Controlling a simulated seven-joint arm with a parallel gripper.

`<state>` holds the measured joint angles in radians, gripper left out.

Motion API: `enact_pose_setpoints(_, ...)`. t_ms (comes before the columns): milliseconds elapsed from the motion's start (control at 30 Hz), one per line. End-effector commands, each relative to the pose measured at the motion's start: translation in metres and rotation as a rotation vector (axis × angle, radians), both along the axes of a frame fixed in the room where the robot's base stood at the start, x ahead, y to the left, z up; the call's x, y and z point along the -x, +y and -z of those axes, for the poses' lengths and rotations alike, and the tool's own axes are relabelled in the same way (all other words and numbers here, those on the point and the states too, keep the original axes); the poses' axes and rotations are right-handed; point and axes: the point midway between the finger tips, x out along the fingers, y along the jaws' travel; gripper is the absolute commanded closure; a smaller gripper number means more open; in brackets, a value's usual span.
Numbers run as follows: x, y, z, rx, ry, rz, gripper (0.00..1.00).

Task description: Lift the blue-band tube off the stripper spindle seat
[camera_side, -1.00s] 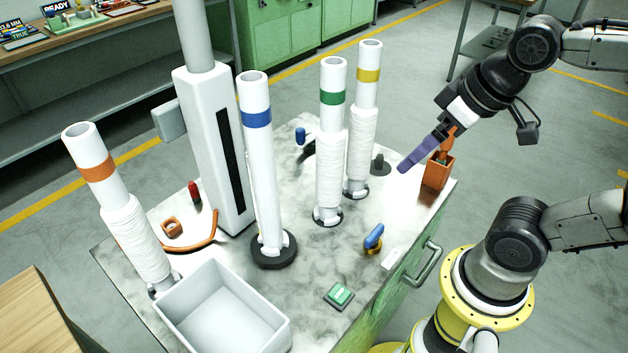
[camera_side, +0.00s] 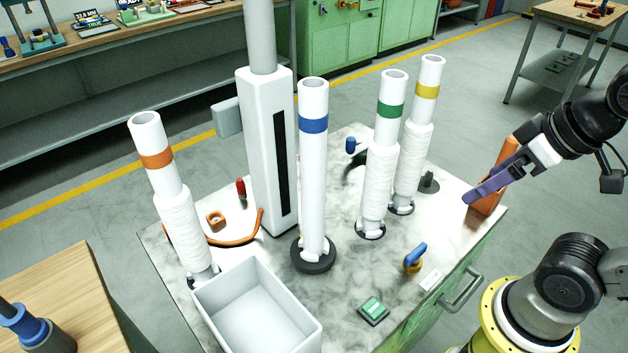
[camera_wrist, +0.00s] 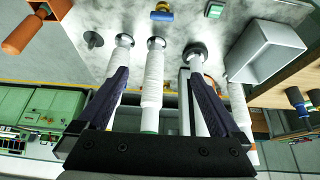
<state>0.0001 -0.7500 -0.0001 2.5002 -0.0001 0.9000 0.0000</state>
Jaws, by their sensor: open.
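The blue-band tube (camera_side: 313,165) stands upright in the side view, bare white with a blue band near its top. Its foot sits on the dark round spindle seat (camera_side: 313,258), beside the white column. My gripper (camera_side: 478,195), with purple fingers, is well to the right of the tube, past the green-band and yellow-band tubes, and touches none of them. In the wrist view my gripper (camera_wrist: 155,72) is open and empty. There the seat (camera_wrist: 195,50) shows near the right finger, which partly hides the blue-band tube.
Wrapped tubes with green (camera_side: 378,175), yellow (camera_side: 413,150) and orange (camera_side: 180,220) bands stand around. A white column (camera_side: 265,150) rises close behind the blue-band tube. A grey bin (camera_side: 258,305), a blue-handled valve (camera_side: 415,257) and a green button (camera_side: 373,310) are in front.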

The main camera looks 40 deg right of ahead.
Motion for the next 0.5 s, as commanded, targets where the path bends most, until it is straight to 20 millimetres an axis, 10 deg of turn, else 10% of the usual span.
enact_pose_setpoints(500, -0.019, -0.003, -0.011, -0.01, -0.098, 0.041, 0.08)
